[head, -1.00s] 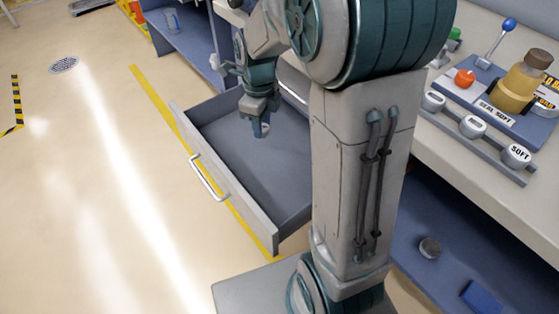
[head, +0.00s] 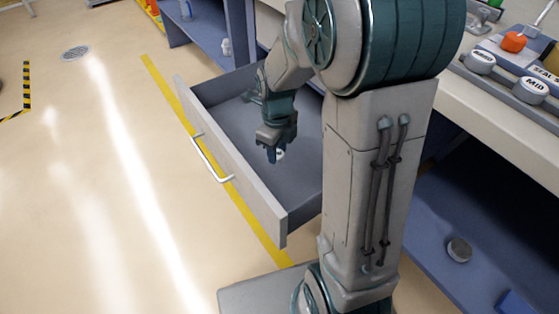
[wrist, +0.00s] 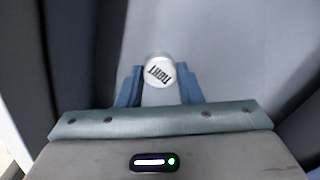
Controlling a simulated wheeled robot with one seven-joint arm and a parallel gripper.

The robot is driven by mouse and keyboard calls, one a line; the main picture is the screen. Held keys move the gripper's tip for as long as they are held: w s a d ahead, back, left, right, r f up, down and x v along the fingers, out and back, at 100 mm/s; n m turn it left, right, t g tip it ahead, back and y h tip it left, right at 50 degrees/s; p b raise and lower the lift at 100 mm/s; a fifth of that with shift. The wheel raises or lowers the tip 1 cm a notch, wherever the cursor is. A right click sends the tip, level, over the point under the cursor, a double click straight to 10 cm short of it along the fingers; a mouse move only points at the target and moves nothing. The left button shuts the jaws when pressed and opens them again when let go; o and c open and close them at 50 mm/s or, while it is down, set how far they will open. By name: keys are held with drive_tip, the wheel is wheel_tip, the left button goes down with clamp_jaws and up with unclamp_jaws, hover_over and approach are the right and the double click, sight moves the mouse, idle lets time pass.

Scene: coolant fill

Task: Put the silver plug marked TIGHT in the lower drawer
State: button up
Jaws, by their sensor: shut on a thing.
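The silver plug (wrist: 159,71) shows its round pale top in the wrist view, with dark lettering that reads upside down as TIGHT. My gripper (wrist: 160,88) is shut on it, one blue finger on each side. In the head view my gripper (head: 276,156) points down inside the open grey drawer (head: 225,150), and a small pale bit of the plug (head: 281,154) shows at the fingertips. The drawer floor below looks bare. I cannot tell whether the plug touches the floor. My arm hides the drawer's right part.
The drawer front has a white handle (head: 212,160). On the counter (head: 480,110) at right are pale plugs, one marked MID (head: 531,90), and an orange knob (head: 513,42). A dark round thing (head: 459,250) lies on the blue shelf below. The floor at left is clear.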

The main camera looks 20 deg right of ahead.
sight(278, 154)
drive_tip(key=shift+f+b, duration=0.9)
drive_tip(key=shift+f, duration=1.4)
drive_tip(key=shift+f, duration=0.2)
drive_tip(key=o, duration=0.9)
drive_tip(key=shift+r, duration=0.15)
